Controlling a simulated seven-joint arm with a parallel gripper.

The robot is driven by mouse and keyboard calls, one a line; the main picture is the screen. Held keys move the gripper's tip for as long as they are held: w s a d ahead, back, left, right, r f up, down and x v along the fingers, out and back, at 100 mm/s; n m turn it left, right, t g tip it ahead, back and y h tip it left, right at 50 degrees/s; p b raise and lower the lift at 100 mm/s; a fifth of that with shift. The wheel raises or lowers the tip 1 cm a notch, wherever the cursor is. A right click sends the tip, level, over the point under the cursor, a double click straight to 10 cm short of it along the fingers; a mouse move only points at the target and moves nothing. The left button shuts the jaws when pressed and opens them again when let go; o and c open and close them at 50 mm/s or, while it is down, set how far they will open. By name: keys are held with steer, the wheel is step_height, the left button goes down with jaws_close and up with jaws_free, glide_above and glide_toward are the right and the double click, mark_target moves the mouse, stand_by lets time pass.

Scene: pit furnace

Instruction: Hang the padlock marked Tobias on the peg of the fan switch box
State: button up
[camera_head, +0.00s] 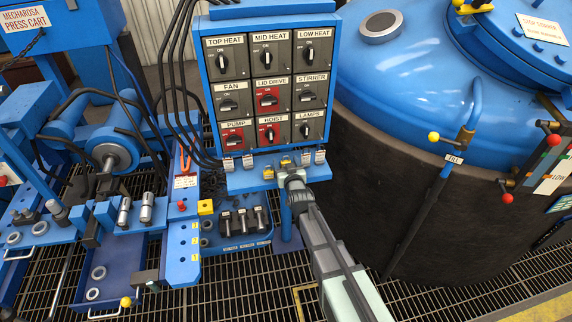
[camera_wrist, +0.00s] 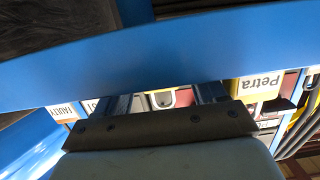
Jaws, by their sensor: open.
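The switch panel (camera_head: 268,90) stands upright in the head view. The fan switch box (camera_head: 229,97) is at the left of its middle row; its peg is too small to make out. Several padlocks, some yellow (camera_head: 287,162) and some grey (camera_head: 228,164), are along the panel's bottom and shelf. No name Tobias is readable in either view. My gripper (camera_head: 292,176) is at the shelf's right half. In the wrist view, my open gripper (camera_wrist: 163,98) has its fingers apart, partly hidden by a blue bar. A yellow padlock marked Petra (camera_wrist: 259,85) is right of the fingers.
The blue shelf (camera_head: 240,181) juts out below the panel. A tray of dark-handled tools (camera_head: 233,220) is below it. Black cables (camera_head: 172,100) hang at the panel's left. The large blue-topped furnace (camera_head: 400,180) stands close on the right. A Faulty label (camera_wrist: 62,111) shows in the wrist view.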

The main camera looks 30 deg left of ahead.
steer(key=v, duration=1.2)
steer(key=s+d+f+m+g+h, duration=0.1)
steer(key=d+f+m+g+h, duration=0.3)
steer(key=d+f, duration=1.05)
steer(key=s+d+f+g+h, duration=0.1)
steer(key=d+f+g+h, duration=0.3)
steer(key=d+f, duration=1.05)
steer(key=s+d+f+m+g+h, duration=0.1)
steer(key=s+d+f+g+h, duration=0.15)
steer(key=s+d, duration=0.5)
steer(key=s+d+f+m+g+h, duration=0.1)
steer(key=s+d+f+m+g, duration=0.15)
steer(key=s+d, duration=0.5)
steer(key=s+d+g, duration=0.2)
steer(key=s+d, duration=0.2)
steer(key=s, duration=0.3)
steer(key=s+d+f+m+g, duration=0.1)
steer(key=s+d+g, duration=0.2)
steer(key=s+d, duration=0.2)
steer(key=shift+s+f, duration=0.2)
steer(key=shift+s, duration=0.65)
steer(key=shift+m, duration=0.25)
